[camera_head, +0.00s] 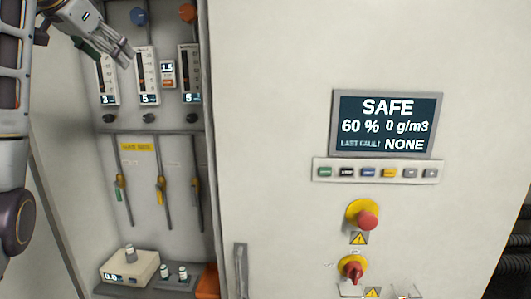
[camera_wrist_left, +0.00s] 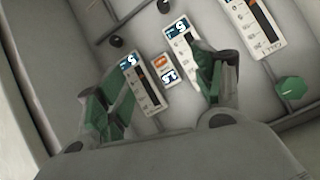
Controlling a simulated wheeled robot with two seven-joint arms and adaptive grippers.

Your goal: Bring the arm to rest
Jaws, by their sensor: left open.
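My left gripper (camera_head: 108,50) is at the top left of the head view, in front of the upper gauges in the cabinet's recess. In the left wrist view its two green-padded fingers (camera_wrist_left: 160,92) are spread apart with nothing between them. Behind them are the gauge panels and a small 1.5 display (camera_wrist_left: 167,80), which also shows in the head view (camera_head: 167,74). I cannot tell any contact between the fingers and the panel. My left arm (camera_head: 14,120) runs down the left edge of the head view. My right gripper is not in view.
The cabinet door (camera_head: 270,140) carries a screen (camera_head: 386,124) reading SAFE, a button row (camera_head: 376,171), a red stop button (camera_head: 367,219) and a red knob (camera_head: 353,269). Below the gauges are yellow-handled valves (camera_head: 160,184) and a beige box (camera_head: 130,267) on a shelf.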

